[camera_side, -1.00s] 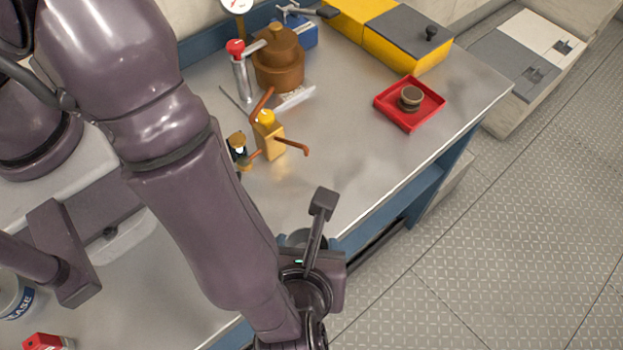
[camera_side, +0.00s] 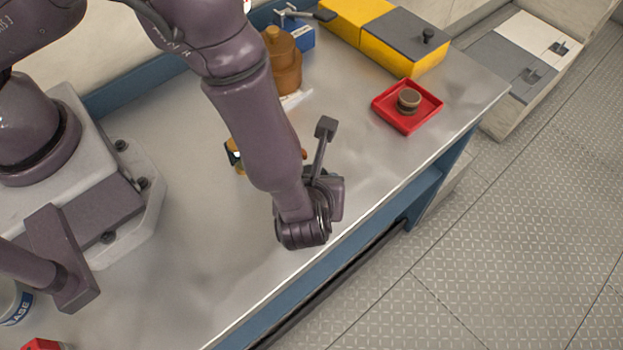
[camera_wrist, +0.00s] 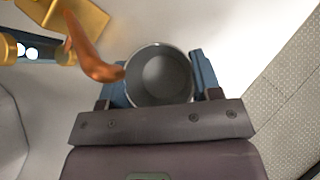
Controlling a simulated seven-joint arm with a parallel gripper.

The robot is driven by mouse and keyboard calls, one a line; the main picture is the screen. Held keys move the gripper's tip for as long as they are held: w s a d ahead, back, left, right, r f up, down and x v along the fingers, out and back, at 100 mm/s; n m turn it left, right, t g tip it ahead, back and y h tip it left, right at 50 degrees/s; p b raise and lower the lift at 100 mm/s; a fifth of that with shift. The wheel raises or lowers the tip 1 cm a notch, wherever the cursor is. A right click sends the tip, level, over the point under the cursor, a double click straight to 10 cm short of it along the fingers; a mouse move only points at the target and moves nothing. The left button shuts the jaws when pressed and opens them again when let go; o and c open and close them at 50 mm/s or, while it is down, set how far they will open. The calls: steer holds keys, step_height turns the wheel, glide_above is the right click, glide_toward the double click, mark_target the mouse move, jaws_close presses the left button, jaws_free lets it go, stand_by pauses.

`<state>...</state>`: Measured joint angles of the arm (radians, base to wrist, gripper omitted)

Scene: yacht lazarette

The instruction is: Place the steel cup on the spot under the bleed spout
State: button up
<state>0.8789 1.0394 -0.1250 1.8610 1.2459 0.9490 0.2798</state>
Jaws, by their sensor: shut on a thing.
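The steel cup (camera_wrist: 159,76) is in the wrist view, open mouth facing the camera. My gripper (camera_wrist: 160,88) is shut on it, with a blue finger on each side. The copper bleed spout (camera_wrist: 88,50) comes from a brass body (camera_wrist: 75,18) at upper left. Its tip is at the cup's left rim; in this view I cannot tell whether they touch or how high the cup is. In the side view my forearm hides most of the brass body, and the cup and fingers are hidden. The spot under the spout is not visible.
A red tray (camera_side: 381,112) with a small round item (camera_side: 408,100) lies to the right on the steel bench (camera_side: 400,165). A brown pot (camera_side: 284,68) stands behind my forearm. Yellow boxes (camera_side: 402,62) stand at the back. The bench's front edge runs beside my gripper.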

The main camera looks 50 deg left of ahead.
steer(key=o, duration=1)
steer(key=shift+f, duration=0.1)
steer(key=shift+s+d+r, duration=0.15)
steer(key=shift+d+r, duration=0.05)
steer(key=shift+r, duration=0.15)
steer(key=v, duration=1.1)
steer(key=shift+r, duration=0.2)
steer(key=shift+s, duration=0.1)
